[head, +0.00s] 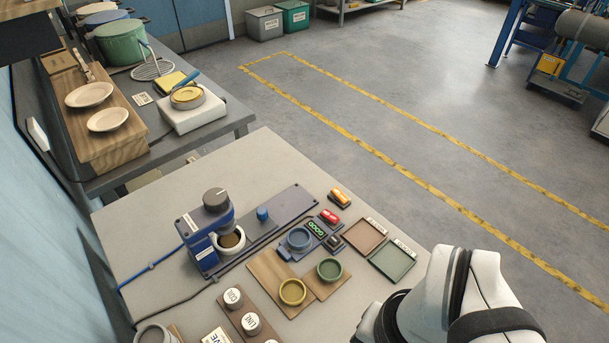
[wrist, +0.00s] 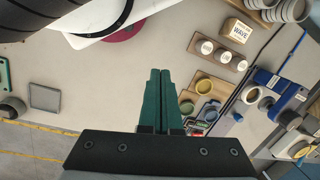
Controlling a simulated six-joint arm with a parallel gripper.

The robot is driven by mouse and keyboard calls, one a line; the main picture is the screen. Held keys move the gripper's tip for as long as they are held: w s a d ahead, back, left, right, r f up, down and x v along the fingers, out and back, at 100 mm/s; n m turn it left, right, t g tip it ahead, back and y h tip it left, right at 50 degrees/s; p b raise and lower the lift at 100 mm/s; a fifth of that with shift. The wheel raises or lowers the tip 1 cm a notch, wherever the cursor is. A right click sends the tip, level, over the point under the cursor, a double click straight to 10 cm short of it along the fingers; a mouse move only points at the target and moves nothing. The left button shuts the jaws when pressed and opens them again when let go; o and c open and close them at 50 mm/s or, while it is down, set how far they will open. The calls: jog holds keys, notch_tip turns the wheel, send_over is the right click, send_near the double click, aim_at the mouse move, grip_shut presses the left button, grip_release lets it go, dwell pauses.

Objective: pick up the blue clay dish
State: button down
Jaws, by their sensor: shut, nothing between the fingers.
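The blue clay dish (head: 299,238) is a small round dish on a dark blue pad in the head view. It also shows small in the wrist view (wrist: 208,115). A green dish (head: 330,269) and a yellow dish (head: 292,291) sit on wooden boards in front of it. My gripper (wrist: 160,72) has green fingers closed together with nothing between them. It is apart from the dishes, which lie to its right in the wrist view. The fingertips are not visible in the head view, where only my white arm shows at lower right.
A blue machine (head: 211,240) with a dark knob stands left of the dishes. A brown tray (head: 365,237) and a green tray (head: 393,262) lie to their right. White-topped labelled knobs (head: 250,323) stand on a board at the front. The table's back left is clear.

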grip_release()
jog(key=w+a+f+n+h, duration=0.2)
jog(key=w+n+h, duration=0.3)
jog(key=w+n, duration=0.35)
jog(key=w+a+f+n+h, duration=0.15)
jog(key=w+n+h, duration=0.25)
jog(key=w+n, duration=0.45)
jog(key=w+a+f+n+t+h, duration=0.1)
jog(key=w+a+f+n+t, duration=0.1)
jog(key=a+f+n+t, duration=0.1)
jog(key=w+a+f+n+t+h, duration=0.1)
jog(key=w+a+f+n+t, duration=0.2)
jog(key=a+f+n, duration=0.2)
jog(key=w+a+f+n+t+h, duration=0.1)
jog(key=w+a+f+n+t, duration=0.1)
jog(key=a+n, duration=0.4)
jog(key=shift+w+a+f+n+t, duration=0.15)
jog(key=shift+w+a+f+t, duration=0.1)
jog(key=shift+a+f, duration=0.5)
jog(key=shift+w+a+f+n+t, duration=0.2)
jog(key=shift+a+f, duration=0.1)
jog(key=shift+a, duration=0.7)
send_near(307, 234)
jog(key=shift+w, duration=0.4)
jog(key=x, duration=0.5)
jog(key=shift+s+d+f, duration=0.1)
jog(key=shift+d+f, duration=0.15)
jog(key=shift+f, duration=0.1)
jog(key=shift+r, duration=0.15)
jog(key=c, duration=1.5)
